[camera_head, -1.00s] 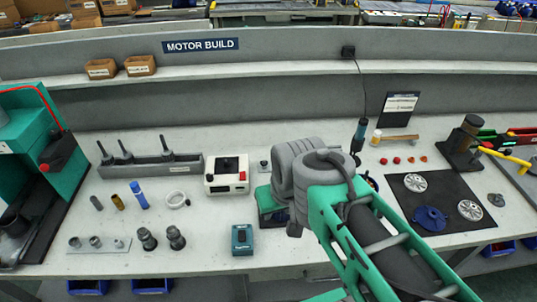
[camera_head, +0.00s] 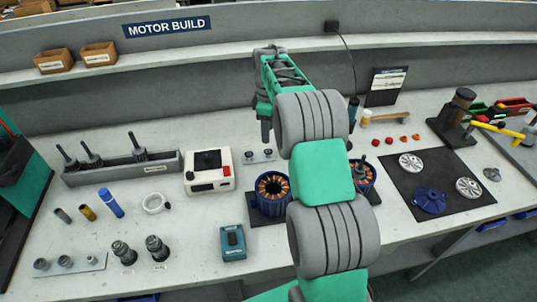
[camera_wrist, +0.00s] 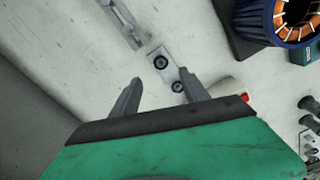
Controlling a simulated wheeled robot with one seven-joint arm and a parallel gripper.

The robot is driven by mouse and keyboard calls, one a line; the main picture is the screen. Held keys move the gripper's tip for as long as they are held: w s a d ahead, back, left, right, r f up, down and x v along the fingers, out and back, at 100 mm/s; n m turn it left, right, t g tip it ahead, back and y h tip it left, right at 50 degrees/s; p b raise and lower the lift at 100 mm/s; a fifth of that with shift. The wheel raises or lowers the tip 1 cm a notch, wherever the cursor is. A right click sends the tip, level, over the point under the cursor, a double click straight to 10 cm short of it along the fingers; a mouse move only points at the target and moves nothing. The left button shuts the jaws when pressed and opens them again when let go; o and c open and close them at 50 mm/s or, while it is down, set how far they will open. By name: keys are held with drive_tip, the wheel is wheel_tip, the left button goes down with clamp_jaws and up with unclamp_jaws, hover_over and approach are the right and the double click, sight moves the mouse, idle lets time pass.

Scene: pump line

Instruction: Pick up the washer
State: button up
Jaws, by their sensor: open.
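A small light plate (camera_head: 259,157) lies on the bench right of the white box and carries two small dark round pieces. In the wrist view one dark ring-like piece (camera_wrist: 160,62) sits at the middle of the plate (camera_wrist: 155,51), and the other (camera_wrist: 178,86) sits nearer my fingertips. Either could be the washer; I cannot tell which. My gripper (camera_wrist: 161,81) is open and empty, its two fingers apart with the nearer piece close to the right fingertip in the picture. In the head view my gripper (camera_head: 266,131) points down beside the plate, partly hidden by my arm.
A white box with a red button (camera_head: 210,172) stands left of the plate. A blue stator with copper windings (camera_head: 271,190) stands in front of it. A grey slotted metal part (camera_wrist: 122,20) lies beyond the plate. A shelf edge (camera_head: 200,68) runs behind.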

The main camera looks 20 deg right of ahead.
wheel_tip(320, 180, down, 7)
drive_tip(key=shift+s+f+p, duration=0.15)
drive_tip(key=shift+f+p, duration=0.05)
drive_tip(key=shift+p, duration=0.6)
drive_tip(key=shift+f, duration=0.25)
drive_tip(key=c, duration=1.1)
